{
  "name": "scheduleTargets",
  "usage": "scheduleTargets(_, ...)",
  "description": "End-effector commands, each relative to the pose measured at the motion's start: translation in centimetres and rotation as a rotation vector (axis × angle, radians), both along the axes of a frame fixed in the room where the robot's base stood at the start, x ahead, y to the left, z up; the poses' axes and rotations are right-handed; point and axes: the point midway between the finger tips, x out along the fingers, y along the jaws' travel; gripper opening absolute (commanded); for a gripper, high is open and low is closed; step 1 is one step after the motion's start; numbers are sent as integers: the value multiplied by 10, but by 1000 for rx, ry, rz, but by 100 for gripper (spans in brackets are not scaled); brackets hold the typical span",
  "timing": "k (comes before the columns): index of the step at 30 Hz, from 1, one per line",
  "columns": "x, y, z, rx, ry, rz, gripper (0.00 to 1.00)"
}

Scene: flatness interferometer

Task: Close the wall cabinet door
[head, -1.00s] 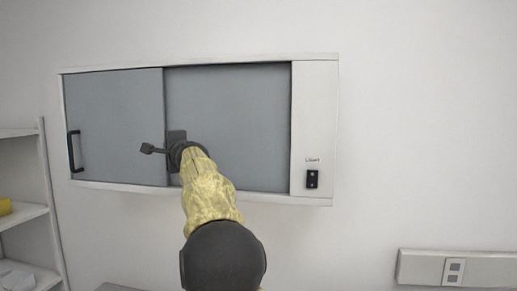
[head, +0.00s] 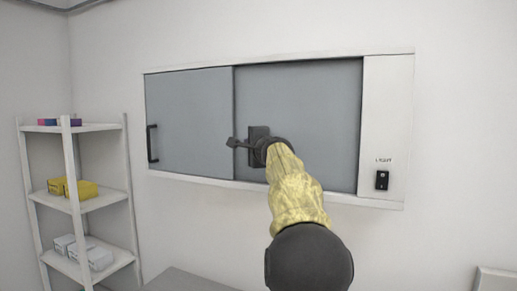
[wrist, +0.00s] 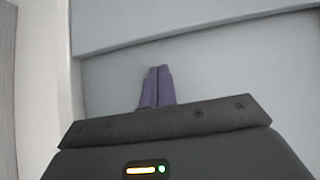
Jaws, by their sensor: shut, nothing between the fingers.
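The wall cabinet (head: 285,194) is a wide white-framed box on the wall with two grey sliding panels. The left panel (head: 190,115) has a dark vertical handle (head: 152,143) at its left edge and overlaps in front of the right panel (head: 310,105). No open gap shows between panels and frame. My gripper (head: 258,132) is in front of the right panel, well right of the handle; its fingers are hidden there. In the wrist view its purple fingers (wrist: 155,87) are together and empty, against a grey panel surface (wrist: 215,70). I cannot tell whether they touch it.
A white strip with a label and black switch (head: 382,180) forms the cabinet's right end. A white shelf rack (head: 85,205) with yellow boxes (head: 82,189) and white boxes stands at left. A grey surface (head: 190,281) shows below. A wall box (head: 495,280) is lower right.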

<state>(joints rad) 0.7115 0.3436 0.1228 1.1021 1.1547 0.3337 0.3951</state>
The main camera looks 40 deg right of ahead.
Motion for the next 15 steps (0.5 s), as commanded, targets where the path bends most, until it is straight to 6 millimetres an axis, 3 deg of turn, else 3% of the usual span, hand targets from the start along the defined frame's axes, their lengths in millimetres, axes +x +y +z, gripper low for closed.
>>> scheduleTargets(5,-33,13,-4,-3,-2,1,0)
scheduleTargets(12,-81,16,-4,-2,-1,-16,0)
scheduleTargets(15,-93,19,-2,-1,-1,-16,0)
